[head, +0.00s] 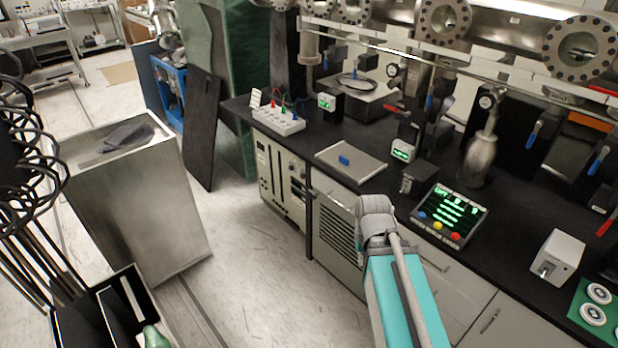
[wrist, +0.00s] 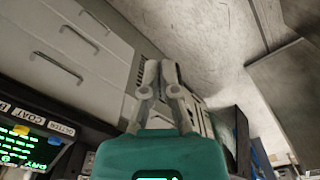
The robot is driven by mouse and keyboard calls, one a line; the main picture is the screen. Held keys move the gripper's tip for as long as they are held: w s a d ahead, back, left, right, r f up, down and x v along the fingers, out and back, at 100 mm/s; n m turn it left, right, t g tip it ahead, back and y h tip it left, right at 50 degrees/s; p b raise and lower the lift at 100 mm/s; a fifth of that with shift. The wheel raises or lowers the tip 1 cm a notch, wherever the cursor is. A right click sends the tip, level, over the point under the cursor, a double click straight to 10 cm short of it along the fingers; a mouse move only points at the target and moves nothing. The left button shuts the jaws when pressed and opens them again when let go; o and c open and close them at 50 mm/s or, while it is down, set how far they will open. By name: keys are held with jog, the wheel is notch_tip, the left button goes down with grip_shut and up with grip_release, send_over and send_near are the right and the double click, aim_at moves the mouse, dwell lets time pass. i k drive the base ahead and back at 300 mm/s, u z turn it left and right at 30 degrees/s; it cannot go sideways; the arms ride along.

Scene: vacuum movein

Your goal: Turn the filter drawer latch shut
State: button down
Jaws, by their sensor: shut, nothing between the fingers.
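My gripper (wrist: 160,68) shows in the wrist view with its grey fingers shut and nothing between them. Its teal body fills the bottom of that view. In the head view my teal arm reaches up from the bottom edge, and the fingers cannot be made out there. Behind the arm's end, under the bench, is a cabinet with a dark slatted grille (head: 338,238). I cannot make out a latch on it, and my arm covers part of its right side. A grey box (head: 557,257) with a small dark lever on its front stands on the bench at the right.
The black bench (head: 530,225) carries a green-lit panel (head: 449,215), a tray (head: 351,161) with a blue block, and steel pipework behind. Drawers with handles (wrist: 78,38) lie below it. A tall metal bin (head: 135,205) stands left. The floor (head: 250,285) between is clear.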

aim_at(313, 194)
jog(key=u, duration=0.4)
jog(key=i, duration=1.05)
jog(key=z, duration=0.25)
